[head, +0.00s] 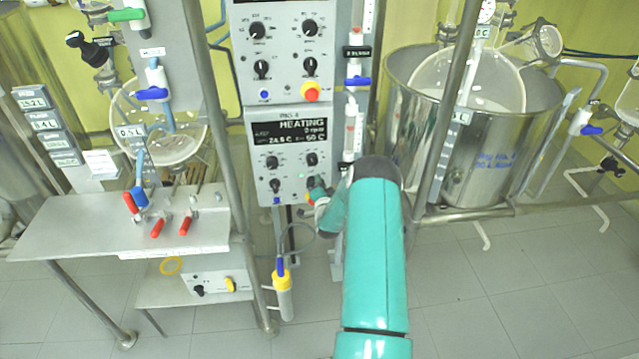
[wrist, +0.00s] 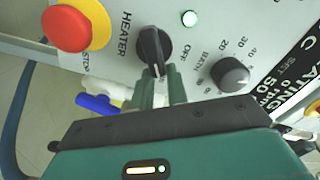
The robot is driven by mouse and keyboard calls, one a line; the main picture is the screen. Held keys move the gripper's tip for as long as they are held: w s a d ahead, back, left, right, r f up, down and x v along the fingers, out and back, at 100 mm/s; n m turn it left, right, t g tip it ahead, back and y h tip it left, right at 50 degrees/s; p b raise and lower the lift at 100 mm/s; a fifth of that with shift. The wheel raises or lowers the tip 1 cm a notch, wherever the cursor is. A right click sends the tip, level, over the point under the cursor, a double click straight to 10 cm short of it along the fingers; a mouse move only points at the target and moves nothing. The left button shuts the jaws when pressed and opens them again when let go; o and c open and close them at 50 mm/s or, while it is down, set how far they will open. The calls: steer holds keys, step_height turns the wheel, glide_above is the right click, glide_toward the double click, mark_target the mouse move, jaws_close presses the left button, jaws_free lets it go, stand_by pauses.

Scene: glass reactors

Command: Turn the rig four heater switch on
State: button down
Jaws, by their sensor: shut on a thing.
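The rig four control panel (head: 293,158) is at the centre of the head view; its display reads HEATING, with 24.5 C and 50 C. In the wrist view the black heater switch (wrist: 153,48) sits beside the HEATER label, and a green lamp (wrist: 189,18) next to it is lit. My gripper (wrist: 157,78) is shut on the lower end of this switch, with a finger on each side. In the head view my gripper (head: 317,190) is at the panel's lower right, partly hidden by my teal arm.
A red stop button (wrist: 66,27) with a yellow collar is close to the switch. A black bath knob (wrist: 230,76) is on the other side. A second panel (head: 290,50) is above. A steel bath (head: 480,150) stands right, a steel table (head: 90,228) left.

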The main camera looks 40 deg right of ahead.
steer(key=shift+w+a+f+y, duration=0.2)
steer(key=shift+a+f+y, duration=0.25)
steer(key=shift+a, duration=0.15)
steer(key=c, duration=1.4)
jaws_free()
steer(key=shift+h, duration=0.25)
steer(key=shift+s+d+r, duration=0.1)
steer(key=shift+d+r, duration=0.1)
steer(key=shift+d, duration=0.1)
steer(key=v, duration=1.3)
steer(key=shift+s+a+f, duration=0.1)
steer(key=shift+s+a, duration=0.15)
steer(key=shift+s, duration=0.05)
